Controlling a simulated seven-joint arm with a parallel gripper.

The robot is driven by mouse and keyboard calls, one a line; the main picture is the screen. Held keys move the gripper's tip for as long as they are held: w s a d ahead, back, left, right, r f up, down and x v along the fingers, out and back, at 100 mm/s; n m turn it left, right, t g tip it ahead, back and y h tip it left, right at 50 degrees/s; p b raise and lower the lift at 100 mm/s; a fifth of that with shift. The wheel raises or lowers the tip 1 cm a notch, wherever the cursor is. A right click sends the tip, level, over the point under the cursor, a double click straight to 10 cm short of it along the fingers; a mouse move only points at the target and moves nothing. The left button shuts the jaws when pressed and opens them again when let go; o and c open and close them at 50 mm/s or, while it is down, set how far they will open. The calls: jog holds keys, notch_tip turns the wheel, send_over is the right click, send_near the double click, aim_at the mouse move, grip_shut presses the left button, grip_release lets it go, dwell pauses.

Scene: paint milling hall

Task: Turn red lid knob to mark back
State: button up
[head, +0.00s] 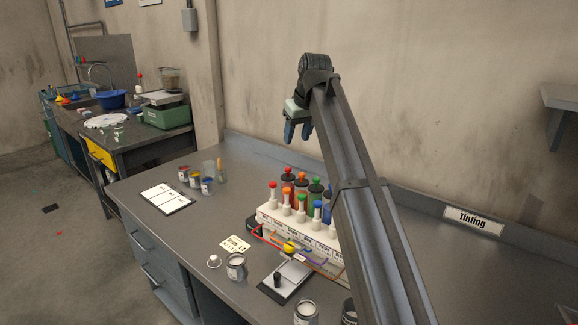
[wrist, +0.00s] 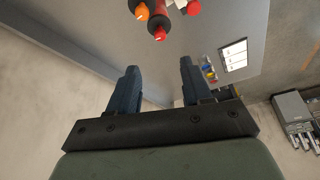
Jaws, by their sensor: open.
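A white rack (head: 265,213) on the bench holds several bottles or canisters with coloured knobs in two rows. One red knob (head: 288,170) is in the back row and another red knob (head: 272,185) is at the front left. Any mark is too small to read. My gripper (head: 298,138) hangs open and empty above and behind the rack, fingers down. In the wrist view, red knobs (wrist: 159,33) and an orange knob show at the top edge, beyond the spread fingertips (wrist: 160,72) and apart from them. My arm hides the rack's right part in the head view.
Small paint tins (head: 195,180), a beaker and a white-panelled board (head: 167,197) lie left of the rack. The bench's left part has free room.

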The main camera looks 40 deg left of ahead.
aim_at(288, 168)
jog(key=x, duration=1.3)
grip_shut()
